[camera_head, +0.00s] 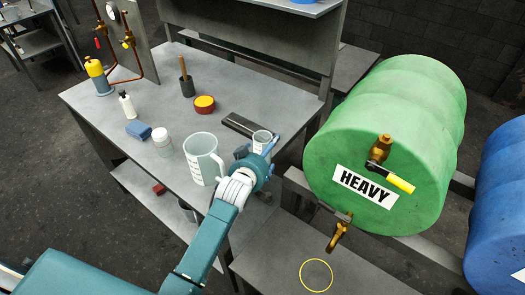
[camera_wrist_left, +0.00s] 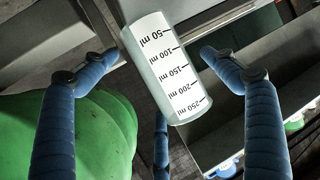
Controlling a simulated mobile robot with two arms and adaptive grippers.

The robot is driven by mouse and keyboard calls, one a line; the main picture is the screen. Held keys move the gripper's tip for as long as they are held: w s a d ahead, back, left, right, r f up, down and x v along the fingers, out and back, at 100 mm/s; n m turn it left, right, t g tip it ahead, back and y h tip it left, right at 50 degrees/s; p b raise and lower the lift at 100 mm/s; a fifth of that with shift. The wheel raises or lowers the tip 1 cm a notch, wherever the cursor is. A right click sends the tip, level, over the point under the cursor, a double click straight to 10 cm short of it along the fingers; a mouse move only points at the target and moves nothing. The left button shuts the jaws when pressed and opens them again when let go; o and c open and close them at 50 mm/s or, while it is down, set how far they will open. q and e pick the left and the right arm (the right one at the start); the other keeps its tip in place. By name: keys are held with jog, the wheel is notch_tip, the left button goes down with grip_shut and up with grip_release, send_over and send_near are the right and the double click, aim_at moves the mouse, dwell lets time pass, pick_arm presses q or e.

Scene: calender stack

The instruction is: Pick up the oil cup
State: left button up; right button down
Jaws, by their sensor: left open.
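A small clear cup (camera_head: 262,139) stands at the right edge of the grey workbench, just beyond my left gripper (camera_head: 257,151). It looks like the oil cup. In the left wrist view the cup (camera_wrist_left: 168,68) has a white label with ml marks and appears tilted between the fingers. My left gripper (camera_wrist_left: 160,56) is open, its blue fingers spread on both sides of the cup with gaps visible. The gripper partly hides the cup's lower part in the head view. My right gripper is not in view.
A larger measuring jug (camera_head: 203,158) stands left of my gripper. A dark flat block (camera_head: 240,125) lies behind. A green HEAVY drum (camera_head: 390,110) is close on the right.

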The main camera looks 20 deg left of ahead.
pick_arm(q)
jog(key=shift+x, duration=1.1)
jog(key=c, duration=1.3)
jog(key=shift+r, duration=0.1)
